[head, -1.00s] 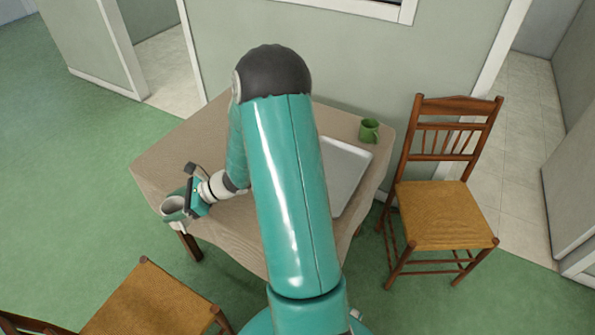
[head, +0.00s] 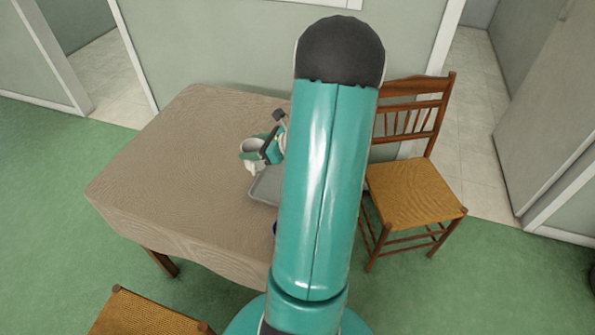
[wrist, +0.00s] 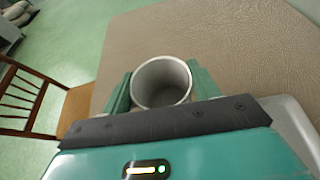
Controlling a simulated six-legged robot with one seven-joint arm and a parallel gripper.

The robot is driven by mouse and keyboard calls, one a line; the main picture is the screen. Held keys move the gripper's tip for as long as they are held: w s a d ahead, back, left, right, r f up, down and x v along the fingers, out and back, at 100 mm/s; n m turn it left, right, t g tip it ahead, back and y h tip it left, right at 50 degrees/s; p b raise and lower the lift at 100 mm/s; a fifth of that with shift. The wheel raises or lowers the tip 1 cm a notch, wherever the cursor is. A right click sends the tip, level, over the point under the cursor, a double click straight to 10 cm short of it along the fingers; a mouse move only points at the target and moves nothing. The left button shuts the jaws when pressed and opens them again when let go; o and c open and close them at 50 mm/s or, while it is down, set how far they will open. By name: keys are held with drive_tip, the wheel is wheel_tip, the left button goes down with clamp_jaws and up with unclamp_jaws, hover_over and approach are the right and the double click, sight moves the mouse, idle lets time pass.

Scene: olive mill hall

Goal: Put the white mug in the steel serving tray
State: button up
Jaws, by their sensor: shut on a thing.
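The white mug (head: 250,147) is held upright in my gripper (head: 258,151), with its open rim facing up. In the wrist view the mug (wrist: 161,84) sits between the two green fingers (wrist: 160,90), which press on its sides. The steel serving tray (head: 266,187) lies on the table, and my arm hides most of it. In the head view the mug appears just beyond the tray's left corner. In the wrist view a strip of the tray (wrist: 293,122) shows at the right, and tablecloth lies behind the mug.
The table (head: 165,165) has a brown cloth, and its left part is clear. A wooden chair (head: 415,190) stands at the right, and another seat (head: 145,312) is at the lower left. The wall is close behind the table. The green mug is out of sight now.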

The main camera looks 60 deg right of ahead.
drive_tip(key=s+d+r+m+h, duration=0.25)
drive_tip(key=s+d, duration=0.25)
drive_tip(key=s, duration=0.4)
drive_tip(key=s+d+r+m+h, duration=0.2)
drive_tip(key=s+d+h, duration=0.1)
drive_tip(key=s+d, duration=0.4)
drive_tip(key=shift+y, duration=0.25)
drive_tip(key=shift+w+d+f, duration=1.35)
drive_tip(key=shift+w+f, duration=0.1)
drive_tip(key=shift+f, duration=0.75)
drive_tip(key=shift+w+d+f, duration=1.3)
drive_tip(key=shift+w+f, duration=0.2)
drive_tip(key=shift+f, duration=0.75)
drive_tip(key=shift+w+d+f, duration=1.35)
drive_tip(key=shift+w+f, duration=0.1)
drive_tip(key=shift+f, duration=0.75)
drive_tip(key=shift+f, duration=0.1)
drive_tip(key=o, duration=1.1)
